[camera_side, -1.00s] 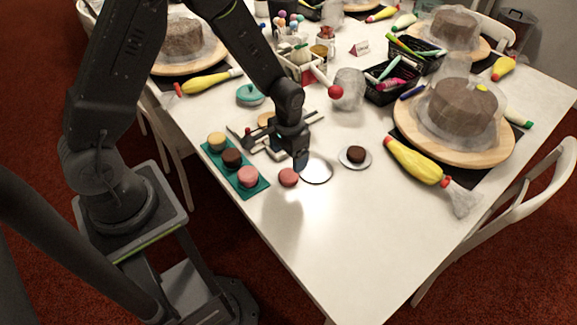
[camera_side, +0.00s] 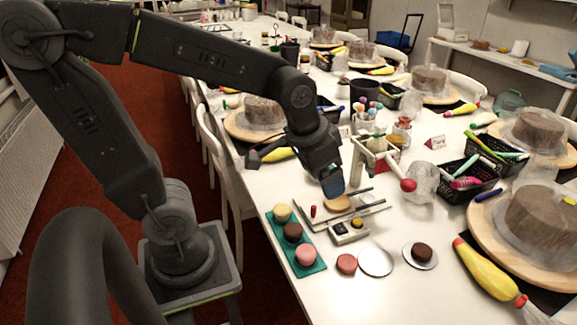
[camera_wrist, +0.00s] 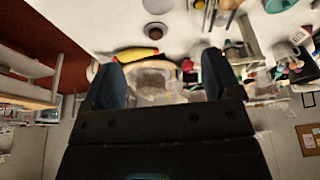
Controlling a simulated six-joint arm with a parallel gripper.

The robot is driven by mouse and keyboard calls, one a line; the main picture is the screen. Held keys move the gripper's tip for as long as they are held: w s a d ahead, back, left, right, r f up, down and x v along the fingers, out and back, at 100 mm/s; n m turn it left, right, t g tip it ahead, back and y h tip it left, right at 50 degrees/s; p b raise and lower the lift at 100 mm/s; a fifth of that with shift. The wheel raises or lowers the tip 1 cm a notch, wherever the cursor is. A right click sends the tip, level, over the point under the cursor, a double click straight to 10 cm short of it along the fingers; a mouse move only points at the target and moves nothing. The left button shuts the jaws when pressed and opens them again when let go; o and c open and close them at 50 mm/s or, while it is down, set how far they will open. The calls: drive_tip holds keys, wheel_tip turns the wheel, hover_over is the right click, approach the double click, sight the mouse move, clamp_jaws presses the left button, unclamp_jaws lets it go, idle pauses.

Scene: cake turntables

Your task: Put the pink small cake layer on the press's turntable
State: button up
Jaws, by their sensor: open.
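A pink small cake layer (camera_side: 305,254) sits at the near end of a teal tray (camera_side: 322,268), beside a brown and a yellow layer. A redder pink layer (camera_side: 346,264) stands on the table right of the tray. The press (camera_side: 376,160), pale with a red-knobbed lever, stands behind them; I cannot clearly make out its turntable. A bare white disc (camera_side: 376,262) lies beside the redder layer. My gripper (camera_side: 333,186) hangs left of the press, in front of or above a tan disc (camera_side: 338,203). In the wrist view my gripper (camera_wrist: 162,82) is open and empty.
A brown layer (camera_side: 422,250) sits on a silver disc to the right. A yellow piping bag (camera_side: 487,273) and a wrapped cake on a wooden board (camera_side: 487,222) are at the right. A small pale device (camera_side: 348,231) lies near the tan disc.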

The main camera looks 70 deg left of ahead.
drive_tip(key=s+r+t, duration=0.1)
drive_tip(key=s+r, duration=0.2)
drive_tip(key=s, duration=0.2)
drive_tip(key=shift+s+t, duration=0.3)
drive_tip(key=shift+s, duration=0.05)
drive_tip(key=shift+o, duration=0.5)
drive_tip(key=shift+s+d+r, duration=0.1)
drive_tip(key=shift+s+r, duration=0.05)
drive_tip(key=shift+s, duration=0.4)
